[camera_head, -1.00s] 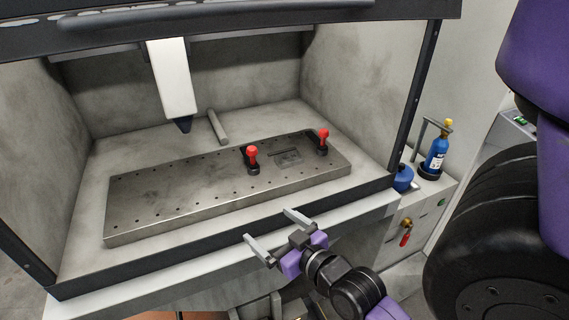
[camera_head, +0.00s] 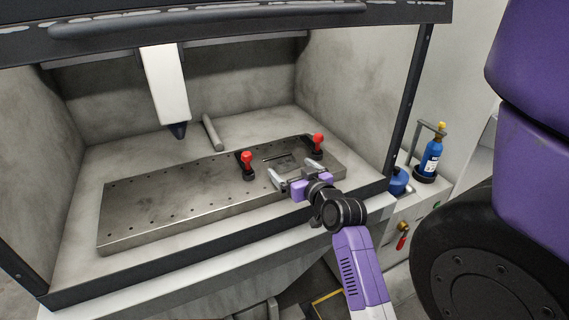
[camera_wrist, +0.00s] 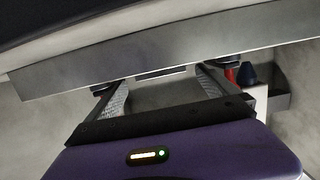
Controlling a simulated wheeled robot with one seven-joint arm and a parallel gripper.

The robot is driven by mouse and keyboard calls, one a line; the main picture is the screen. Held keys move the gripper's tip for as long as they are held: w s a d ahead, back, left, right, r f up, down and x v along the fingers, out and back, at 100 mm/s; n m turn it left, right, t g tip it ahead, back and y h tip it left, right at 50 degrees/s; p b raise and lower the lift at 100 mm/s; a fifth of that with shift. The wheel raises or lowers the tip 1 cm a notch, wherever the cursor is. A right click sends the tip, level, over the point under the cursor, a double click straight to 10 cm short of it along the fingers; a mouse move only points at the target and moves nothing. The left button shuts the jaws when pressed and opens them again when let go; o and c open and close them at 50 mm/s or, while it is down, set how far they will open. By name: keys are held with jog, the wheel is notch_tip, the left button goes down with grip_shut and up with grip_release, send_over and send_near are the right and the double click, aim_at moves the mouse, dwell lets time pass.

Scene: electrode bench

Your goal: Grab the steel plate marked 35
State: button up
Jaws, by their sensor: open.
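In the head view a small flat metal piece (camera_head: 283,158) lies on the perforated metal bed, between two red-handled clamps. It may be the steel plate, but no number 35 is legible. My gripper (camera_head: 290,168) is inside the booth over the right part of the bed, just in front of this piece, its fingers apart and nothing seen held. It partly hides the near side of the piece; contact cannot be told. In the wrist view the two fingers of my gripper (camera_wrist: 160,80) stand apart, with a thin metal edge between their tips.
Red-handled clamps stand left (camera_head: 247,163) and right (camera_head: 317,143) of my gripper. A white nozzle (camera_head: 164,85) hangs at the left, and a grey rod (camera_head: 213,132) lies behind the bed. A blue bottle (camera_head: 431,158) stands outside, right.

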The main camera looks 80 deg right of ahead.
aim_at(283, 160)
jog(key=shift+x, duration=1.85)
jog(key=shift+r, duration=0.1)
jog(key=c, duration=2)
jog(key=shift+r+p, duration=0.15)
jog(key=shift+p, duration=0.15)
grip_shut()
